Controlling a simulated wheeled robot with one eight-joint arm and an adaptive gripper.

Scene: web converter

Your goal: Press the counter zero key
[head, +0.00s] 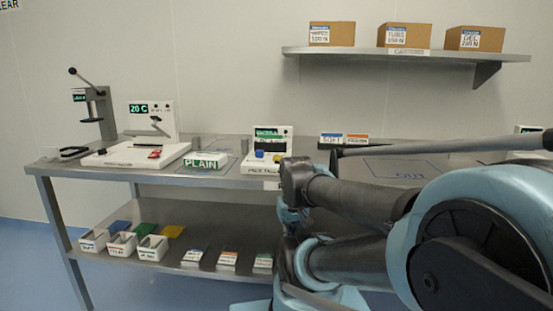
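No key labelled as a counter zero key can be read at this size. A white unit with a green display (268,133) stands at the middle of the bench, with a blue part (260,154) on its front. A white sealer-like machine (136,152) with a "20 C" display (139,108) stands to its left. A grey lever press (98,112) with a small display stands at the far left. My folded arm fills the right side, in front of the bench. No gripper fingertips can be made out.
The steel bench (330,157) has a lower shelf (185,215) with several small bins and labelled boxes. A "PLAIN" block (201,162) sits between the machines. An "OUT" outline (409,176) lies at right. A wall shelf (400,54) holds three cartons.

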